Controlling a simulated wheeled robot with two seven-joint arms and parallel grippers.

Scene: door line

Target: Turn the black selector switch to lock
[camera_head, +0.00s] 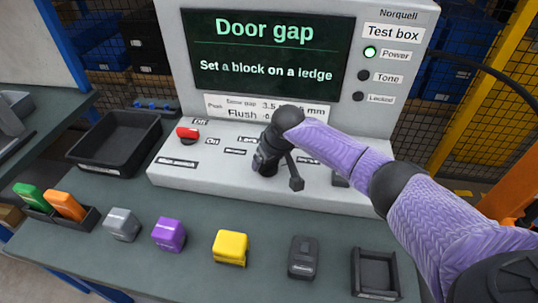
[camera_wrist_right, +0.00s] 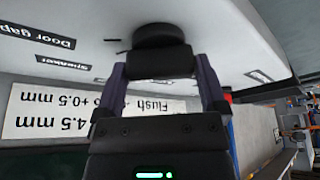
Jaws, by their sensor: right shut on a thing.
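The black selector switch (camera_wrist_right: 158,36) sits on the sloped grey panel of the test box (camera_head: 225,172). In the right wrist view, my right gripper (camera_wrist_right: 160,64) has its two purple fingers closed on either side of the switch's black grip. In the head view, my right gripper (camera_head: 268,155) reaches down onto the panel and hides most of the switch. Its pointing direction is hard to tell. A label starting with "Lo" (camera_head: 248,139) shows beside the gripper. The "Locked" lamp (camera_head: 361,98) is dark. My left gripper is not in view.
A red switch (camera_head: 187,133) is left on the panel. The screen (camera_head: 262,55) reads "Door gap, Set a block on a ledge". Grey (camera_head: 121,224), purple (camera_head: 168,234) and yellow (camera_head: 230,247) blocks stand in front. A black tray (camera_head: 120,140) is at left.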

